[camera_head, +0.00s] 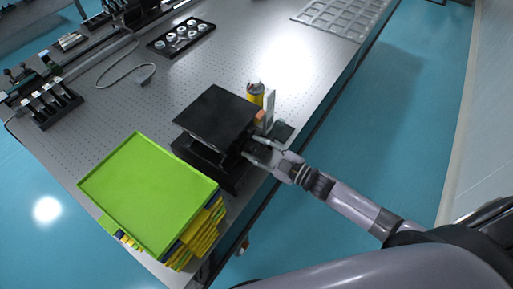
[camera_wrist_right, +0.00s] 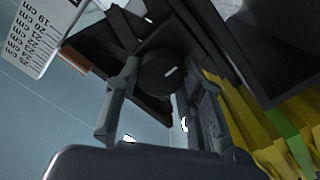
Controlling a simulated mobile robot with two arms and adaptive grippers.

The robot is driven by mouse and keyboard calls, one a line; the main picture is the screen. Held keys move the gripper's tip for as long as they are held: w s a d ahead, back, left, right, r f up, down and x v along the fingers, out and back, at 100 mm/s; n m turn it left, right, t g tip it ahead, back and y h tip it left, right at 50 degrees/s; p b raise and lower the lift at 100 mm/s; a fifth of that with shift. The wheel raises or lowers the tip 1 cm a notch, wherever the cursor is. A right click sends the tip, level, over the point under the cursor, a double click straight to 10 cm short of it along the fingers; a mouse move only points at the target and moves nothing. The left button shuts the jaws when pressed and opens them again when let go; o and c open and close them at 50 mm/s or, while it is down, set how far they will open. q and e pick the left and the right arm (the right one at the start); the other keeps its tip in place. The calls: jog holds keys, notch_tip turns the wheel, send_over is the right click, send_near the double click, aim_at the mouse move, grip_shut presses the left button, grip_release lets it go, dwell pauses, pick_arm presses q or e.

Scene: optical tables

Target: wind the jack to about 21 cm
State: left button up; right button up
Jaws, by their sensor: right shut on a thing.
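The black jack (camera_head: 216,117) stands near the table's front edge, its top plate raised above its base. A white ruler (camera_head: 269,108) stands upright beside it. In the wrist view the ruler (camera_wrist_right: 36,36) shows marks from about 19 to 25 cm. An orange-brown piece (camera_wrist_right: 76,59) shows beside the ruler; I cannot tell what height it marks. My right gripper (camera_head: 252,147) is at the jack's right side. In the wrist view its fingers (camera_wrist_right: 156,98) are shut on the jack's round black knob (camera_wrist_right: 158,72). My left gripper is out of view.
A green tray (camera_head: 147,192) on a yellow stack stands left of the jack. A yellow can (camera_head: 255,93) is just behind it. A black holder with round parts (camera_head: 181,37) and a cable (camera_head: 128,76) lie farther back.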

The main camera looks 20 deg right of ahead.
jog(key=o, duration=1.1)
jog(key=shift+o, duration=0.2)
jog(key=shift+s+d, duration=0.1)
jog(key=v, duration=1.1)
jog(key=shift+s+d, duration=0.25)
jog(key=shift+s, duration=0.1)
jog(key=shift+f, duration=0.1)
jog(key=s+d+f+m+g+h+b, duration=0.1)
jog(key=s+d+f+m+h, duration=0.15)
jog(key=f, duration=0.65)
jog(key=s+d+f+m+g+h+b, duration=0.1)
jog(key=d+f+m+h, duration=0.15)
jog(key=f, duration=0.65)
jog(key=s+d+f+m+g+h+b, duration=0.1)
jog(key=s+d+f+m+h, duration=0.2)
jog(key=f, duration=0.6)
jog(key=s+a+f+m+g+h+b, duration=0.25)
jog(key=s+f+g, duration=0.25)
jog(key=s+f, duration=0.8)
jog(key=s+a+f+g, duration=0.2)
jog(key=s+f, duration=0.2)
jog(key=s, duration=0.3)
jog(key=s+a+f+m+g, duration=0.1)
jog(key=s+a+f+g, duration=0.1)
jog(key=s, duration=0.4)
notch_tip(320, 180, down, 2)
jog(key=shift+s+a+g, duration=0.3)
jog(key=shift+s+g, duration=0.1)
jog(key=shift+g, duration=0.2)
